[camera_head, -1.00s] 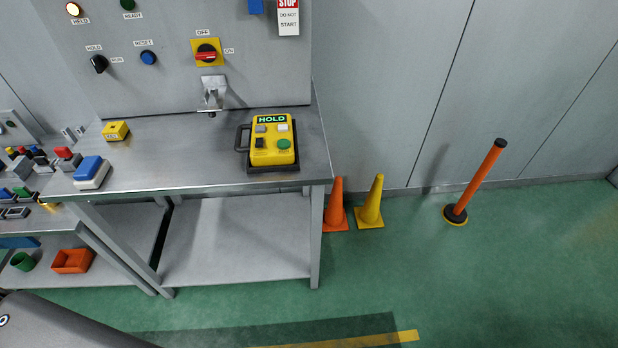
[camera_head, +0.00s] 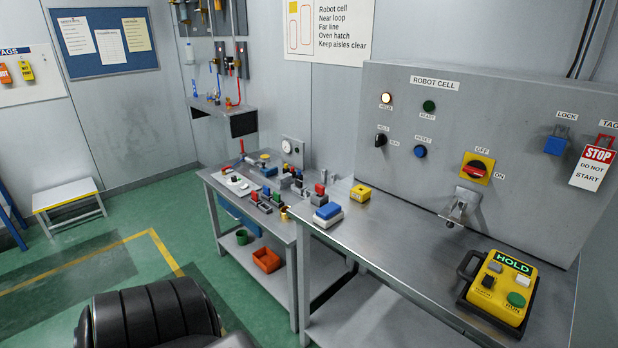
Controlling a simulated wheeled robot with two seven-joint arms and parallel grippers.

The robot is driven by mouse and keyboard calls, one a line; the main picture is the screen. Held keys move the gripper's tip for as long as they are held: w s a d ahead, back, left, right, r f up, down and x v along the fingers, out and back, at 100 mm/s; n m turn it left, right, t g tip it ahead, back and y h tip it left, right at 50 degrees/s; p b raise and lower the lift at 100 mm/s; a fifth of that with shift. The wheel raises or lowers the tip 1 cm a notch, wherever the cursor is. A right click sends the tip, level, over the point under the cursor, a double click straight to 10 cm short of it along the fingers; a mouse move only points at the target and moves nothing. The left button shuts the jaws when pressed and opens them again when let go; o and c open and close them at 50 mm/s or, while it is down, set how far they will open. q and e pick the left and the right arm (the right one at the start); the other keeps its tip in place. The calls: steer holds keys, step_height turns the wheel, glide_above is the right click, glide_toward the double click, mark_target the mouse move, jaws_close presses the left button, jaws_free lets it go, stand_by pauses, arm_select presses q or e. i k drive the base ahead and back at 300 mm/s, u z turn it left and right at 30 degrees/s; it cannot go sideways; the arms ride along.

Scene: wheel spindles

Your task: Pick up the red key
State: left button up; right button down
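I cannot make out a red key for certain in the head view. Several small red items stand among grey, blue and yellow parts on the left workbench (camera_head: 238,206), too small to tell apart. A red rotary handle (camera_head: 477,167) sits on a yellow plate on the grey robot cell panel (camera_head: 400,90). A yellow pendant (camera_head: 502,287) reading HOLD lies in a dark holder at the right end of the steel table (camera_head: 385,240). Neither of my grippers is in view.
A blue-and-white block (camera_head: 327,215) and a yellow box (camera_head: 360,193) sit on the steel table. An orange bin (camera_head: 266,260) and a green cup (camera_head: 242,237) are on the lower shelf. A step stool (camera_head: 68,206) stands left.

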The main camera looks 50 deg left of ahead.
mark_target(319, 189)
steer(key=u, duration=1.6)
